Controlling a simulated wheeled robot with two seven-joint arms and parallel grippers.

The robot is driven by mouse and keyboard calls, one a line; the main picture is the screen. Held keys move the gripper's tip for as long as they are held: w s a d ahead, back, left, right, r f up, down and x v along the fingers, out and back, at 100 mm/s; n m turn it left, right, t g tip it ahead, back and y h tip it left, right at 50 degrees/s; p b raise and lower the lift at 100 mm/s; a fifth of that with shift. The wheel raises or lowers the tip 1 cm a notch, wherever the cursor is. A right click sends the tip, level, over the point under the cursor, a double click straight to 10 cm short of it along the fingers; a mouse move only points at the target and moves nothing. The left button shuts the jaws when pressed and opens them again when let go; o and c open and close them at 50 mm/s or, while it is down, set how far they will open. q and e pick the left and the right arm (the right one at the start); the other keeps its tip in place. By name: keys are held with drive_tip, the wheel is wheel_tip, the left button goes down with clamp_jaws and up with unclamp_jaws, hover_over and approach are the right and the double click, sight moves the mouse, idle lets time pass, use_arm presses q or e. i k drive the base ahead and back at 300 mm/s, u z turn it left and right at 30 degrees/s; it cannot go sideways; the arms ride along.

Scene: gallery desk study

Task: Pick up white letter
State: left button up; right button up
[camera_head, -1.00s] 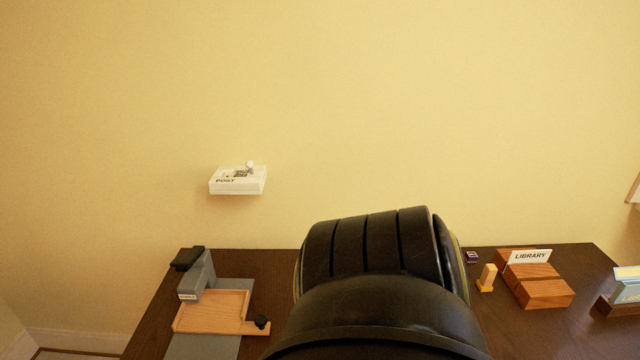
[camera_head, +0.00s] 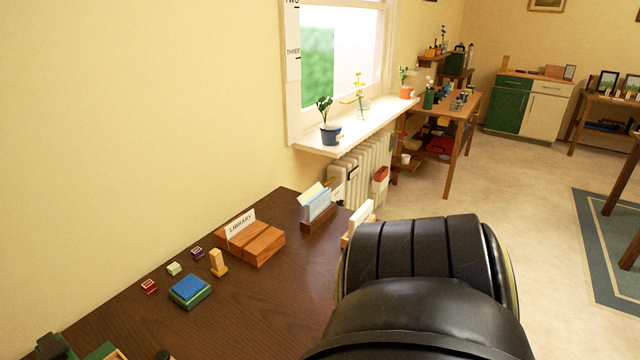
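A wooden holder (camera_head: 318,226) stands near the far right corner of the dark desk. Light blue paper (camera_head: 320,205) stands upright in it. A pale cream-white paper (camera_head: 311,193) sticks up tilted behind the blue; it may be the white letter, but I cannot tell for sure. Another whitish upright piece (camera_head: 360,215) stands at the desk's right edge, partly hidden by my black arm link. Neither of my grippers is in view.
The desk (camera_head: 240,312) also holds a wooden block with a LIBRARY card (camera_head: 241,222), a small wooden stamp (camera_head: 217,262), a blue-topped pad (camera_head: 190,290) and small coloured cubes. A windowsill (camera_head: 350,132) with plants and a radiator lie beyond. Open floor (camera_head: 520,200) is to the right.

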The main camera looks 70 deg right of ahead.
sight(239, 225)
drive_tip(key=z, duration=2.25)
